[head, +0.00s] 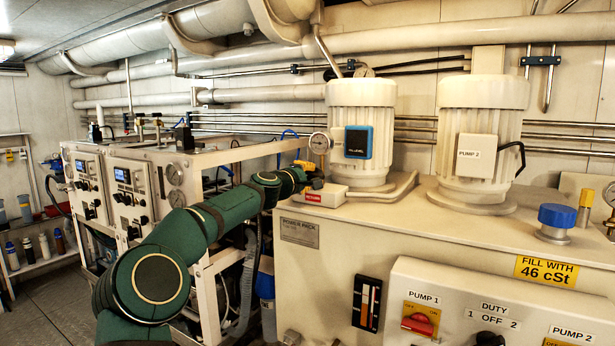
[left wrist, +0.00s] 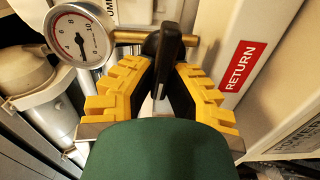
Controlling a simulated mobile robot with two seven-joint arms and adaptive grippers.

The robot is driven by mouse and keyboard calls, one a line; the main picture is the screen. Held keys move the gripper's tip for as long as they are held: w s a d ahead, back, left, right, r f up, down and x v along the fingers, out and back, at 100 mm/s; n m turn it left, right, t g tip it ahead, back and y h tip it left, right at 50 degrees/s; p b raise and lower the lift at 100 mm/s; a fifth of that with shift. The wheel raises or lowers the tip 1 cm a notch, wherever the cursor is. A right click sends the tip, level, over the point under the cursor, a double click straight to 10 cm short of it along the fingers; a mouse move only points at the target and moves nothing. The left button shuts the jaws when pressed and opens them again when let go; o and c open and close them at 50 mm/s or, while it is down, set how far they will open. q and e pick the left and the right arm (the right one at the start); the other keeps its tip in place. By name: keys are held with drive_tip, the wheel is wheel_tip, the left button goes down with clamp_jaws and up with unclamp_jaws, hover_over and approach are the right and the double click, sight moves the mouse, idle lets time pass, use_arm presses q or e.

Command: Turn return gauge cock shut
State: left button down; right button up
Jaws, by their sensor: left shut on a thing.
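The return gauge cock's black lever (left wrist: 168,50) shows in the left wrist view, pointing across the short brass pipe (left wrist: 128,36). My left gripper (left wrist: 160,85), with yellow ribbed fingers, is shut on the lever, one finger on each side. The round white gauge (left wrist: 80,36) sits at the pipe's left end; in the head view it (head: 320,143) stands just above the gripper (head: 309,172). A red RETURN label (left wrist: 242,66) is on the pale block at right; it also shows in the head view (head: 312,197). The fingers and wrist hide the lever's lower part. My right gripper is out of view.
Pump 1's motor (head: 361,130) stands close right of the gripper, with Pump 2's motor (head: 482,140) farther right. A pale pipe (head: 385,190) runs along the power pack top (head: 410,215). A framed machine with panels (head: 130,190) stands at left, behind my arm.

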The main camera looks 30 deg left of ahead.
use_arm(q)
drive_tip(key=shift+n, duration=0.6)
drive_tip(key=c, duration=1)
unclamp_jaws()
drive_tip(key=shift+f, duration=0.1)
drive_tip(key=shift+f, duration=0.1)
drive_tip(key=shift+s+f, duration=0.1)
drive_tip(key=shift+s+a, duration=0.1)
drive_tip(key=shift+s, duration=1.5)
drive_tip(key=shift+s+r, duration=0.2)
drive_tip(key=shift+s, duration=0.95)
drive_tip(key=shift+s+r, duration=0.15)
drive_tip(key=shift+s, duration=1)
